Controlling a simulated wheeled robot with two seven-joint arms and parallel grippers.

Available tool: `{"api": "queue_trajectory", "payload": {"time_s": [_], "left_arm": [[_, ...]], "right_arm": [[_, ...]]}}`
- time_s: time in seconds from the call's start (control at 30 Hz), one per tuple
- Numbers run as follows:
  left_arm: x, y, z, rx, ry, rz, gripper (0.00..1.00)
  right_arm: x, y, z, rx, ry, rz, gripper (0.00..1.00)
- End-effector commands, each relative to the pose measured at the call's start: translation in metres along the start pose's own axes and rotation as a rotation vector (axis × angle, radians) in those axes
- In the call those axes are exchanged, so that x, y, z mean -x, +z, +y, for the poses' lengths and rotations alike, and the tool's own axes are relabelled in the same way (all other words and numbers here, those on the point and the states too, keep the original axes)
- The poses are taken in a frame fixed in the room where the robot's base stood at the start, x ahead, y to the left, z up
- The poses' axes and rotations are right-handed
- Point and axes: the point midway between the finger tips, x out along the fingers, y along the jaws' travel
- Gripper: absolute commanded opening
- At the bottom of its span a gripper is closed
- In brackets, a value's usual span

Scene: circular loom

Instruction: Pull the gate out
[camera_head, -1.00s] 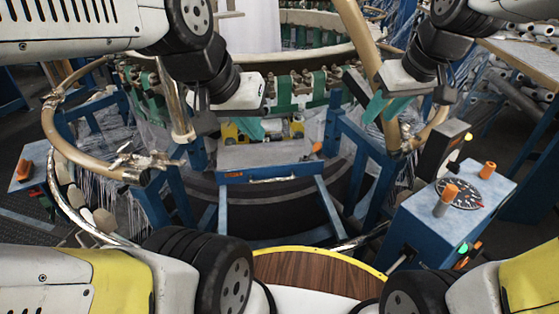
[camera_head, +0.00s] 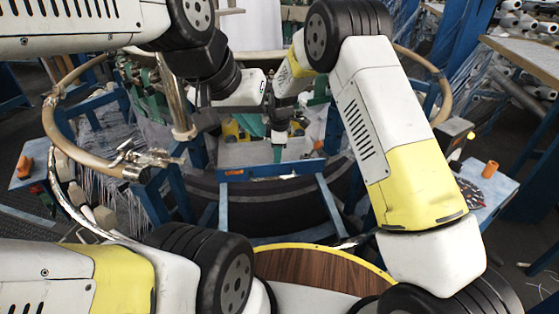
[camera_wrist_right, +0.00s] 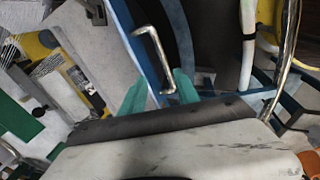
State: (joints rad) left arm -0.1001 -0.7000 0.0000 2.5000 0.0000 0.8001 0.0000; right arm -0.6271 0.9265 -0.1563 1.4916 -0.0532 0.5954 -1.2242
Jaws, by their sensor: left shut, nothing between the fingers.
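The gate is a grey panel with a blue front (camera_head: 240,174), low in the middle of the loom. Its metal bar handle (camera_wrist_right: 158,55) shows clearly in the right wrist view, on the blue strip. My right gripper (camera_head: 278,152) is just above the front of the gate. In the wrist view its green fingers (camera_wrist_right: 160,90) are apart, and the handle's near end lies between or just beyond the tips; contact cannot be told. My left gripper (camera_head: 250,124) is shut and empty, behind and above the gate, with its fingers partly hidden.
A curved tan tube rail (camera_head: 75,158) and blue posts (camera_head: 150,195) stand left of the gate. A dark curved band (camera_head: 270,220) lies below the gate.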

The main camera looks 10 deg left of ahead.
Motion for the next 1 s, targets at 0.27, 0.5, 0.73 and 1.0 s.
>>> {"api": "queue_trajectory", "payload": {"time_s": [0.27,0.5,0.73,1.0], "left_arm": [[0.000,0.000,0.000,0.000,0.000,0.000,0.00],[0.000,0.000,0.000,0.000,0.000,0.000,0.00],[0.000,0.000,0.000,0.000,0.000,0.000,0.00],[0.000,0.000,0.000,0.000,0.000,0.000,0.00]], "right_arm": [[-0.052,-0.023,-0.008,0.142,-0.018,-0.022,0.38],[-0.086,-0.021,-0.009,0.142,-0.019,-0.022,0.38],[-0.117,-0.021,-0.009,0.140,-0.017,-0.021,0.38],[-0.126,-0.020,-0.009,0.140,-0.017,-0.021,0.38]]}}
